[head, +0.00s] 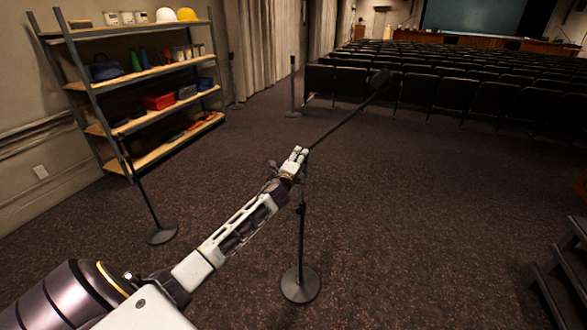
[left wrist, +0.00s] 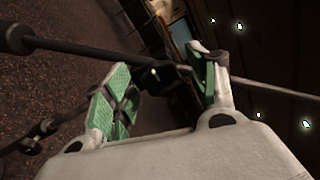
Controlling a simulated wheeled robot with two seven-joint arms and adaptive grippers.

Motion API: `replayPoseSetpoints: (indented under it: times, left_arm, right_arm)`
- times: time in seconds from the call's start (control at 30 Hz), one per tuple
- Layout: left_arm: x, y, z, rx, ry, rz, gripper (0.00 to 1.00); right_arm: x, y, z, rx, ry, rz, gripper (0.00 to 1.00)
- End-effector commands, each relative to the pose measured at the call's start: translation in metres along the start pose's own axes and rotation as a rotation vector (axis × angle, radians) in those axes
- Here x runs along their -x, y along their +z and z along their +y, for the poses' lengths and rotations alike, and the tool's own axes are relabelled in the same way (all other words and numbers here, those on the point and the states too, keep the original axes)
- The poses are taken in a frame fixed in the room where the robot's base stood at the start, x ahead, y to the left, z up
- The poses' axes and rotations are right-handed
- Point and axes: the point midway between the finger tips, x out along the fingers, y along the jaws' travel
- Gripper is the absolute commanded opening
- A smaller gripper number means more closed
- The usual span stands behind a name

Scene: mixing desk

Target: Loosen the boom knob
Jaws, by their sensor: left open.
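A black microphone stand (head: 302,232) stands upright on a round base on the carpet. Its thin boom (head: 345,117) slopes up to the right and ends in a dark block (head: 380,79). My left gripper (head: 297,158) is at the top of the stand, where the boom joins it, and hides the joint in the head view. In the left wrist view my left gripper (left wrist: 165,88) is open, with its green pads apart. The dark boom joint with its knob (left wrist: 165,73) shows between the fingertips; whether a pad touches it I cannot tell. My right gripper is out of view.
A second stand (head: 162,234) is on the floor at left, in front of a shelf unit (head: 155,72) with helmets and boxes. Rows of dark seats (head: 460,90) fill the back. Dark steps (head: 562,275) are at lower right. The carpet around the stand is clear.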

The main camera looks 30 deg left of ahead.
Motion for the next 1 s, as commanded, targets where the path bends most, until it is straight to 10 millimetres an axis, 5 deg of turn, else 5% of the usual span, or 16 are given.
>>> replayPoseSetpoints:
  times: [1.0]
  left_arm:
    - [0.071,0.000,0.001,0.000,0.001,0.000,0.58]
  right_arm:
    - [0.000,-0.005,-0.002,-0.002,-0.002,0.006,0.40]
